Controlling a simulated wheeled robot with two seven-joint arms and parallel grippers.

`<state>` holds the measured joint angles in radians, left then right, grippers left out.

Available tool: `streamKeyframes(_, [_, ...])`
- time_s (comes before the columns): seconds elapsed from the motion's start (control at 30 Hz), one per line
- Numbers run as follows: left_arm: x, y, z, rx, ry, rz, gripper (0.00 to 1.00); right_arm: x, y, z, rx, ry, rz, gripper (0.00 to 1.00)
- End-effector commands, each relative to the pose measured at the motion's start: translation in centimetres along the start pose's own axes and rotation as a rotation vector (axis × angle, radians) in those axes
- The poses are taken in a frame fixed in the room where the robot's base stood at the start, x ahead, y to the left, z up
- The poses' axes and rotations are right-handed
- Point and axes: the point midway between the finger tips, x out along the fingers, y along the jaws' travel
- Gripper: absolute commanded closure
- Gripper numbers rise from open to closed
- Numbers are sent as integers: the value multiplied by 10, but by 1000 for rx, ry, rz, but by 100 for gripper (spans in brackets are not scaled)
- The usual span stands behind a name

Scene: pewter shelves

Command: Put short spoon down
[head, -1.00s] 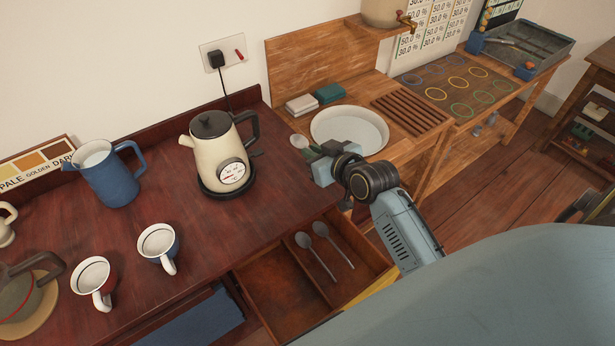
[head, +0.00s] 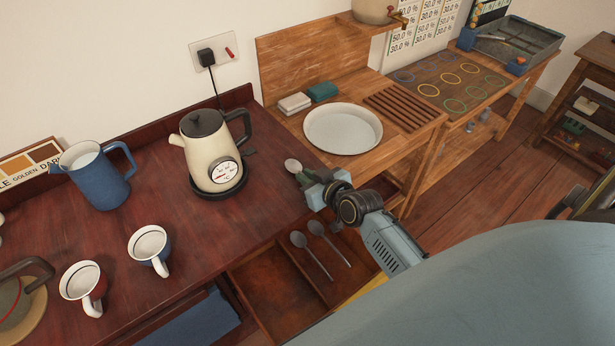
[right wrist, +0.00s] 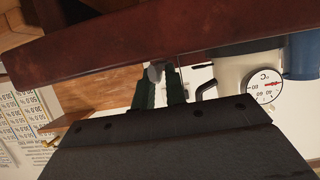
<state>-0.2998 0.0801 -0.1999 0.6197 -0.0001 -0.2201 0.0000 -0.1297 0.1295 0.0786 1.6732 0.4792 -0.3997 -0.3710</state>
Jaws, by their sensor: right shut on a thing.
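My right gripper (head: 304,178) is shut on a short spoon (head: 292,166), whose pale bowl sticks out past the fingertips. It holds the spoon by the dark tabletop's right edge, close to the wooden washstand; I cannot tell whether the spoon touches anything. In the right wrist view a grey bit of the spoon (right wrist: 155,72) shows between the dark green fingers (right wrist: 160,88). Below the gripper, an open drawer (head: 262,282) has two grey spoons, a left one (head: 310,255) and a right one (head: 329,243), in its right compartment. My left gripper is not in view.
A cream kettle (head: 212,150) stands on its base left of the gripper. A blue jug (head: 95,180) and two cups (head: 150,246) stand further left. A white basin (head: 343,130) sits just beyond the gripper. The tabletop (head: 235,215) before the kettle is clear.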

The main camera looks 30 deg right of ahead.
Motion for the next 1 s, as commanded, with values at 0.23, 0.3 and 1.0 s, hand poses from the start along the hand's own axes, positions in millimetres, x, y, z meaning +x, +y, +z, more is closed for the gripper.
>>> streamKeyframes(0.23, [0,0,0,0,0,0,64,0,0,0,0,1,0,100])
streamKeyframes(0.3, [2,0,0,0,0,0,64,1,0,2,-1,1,0,100])
streamKeyframes(1.0, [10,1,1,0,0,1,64,-1,0,5,1,0,0,65])
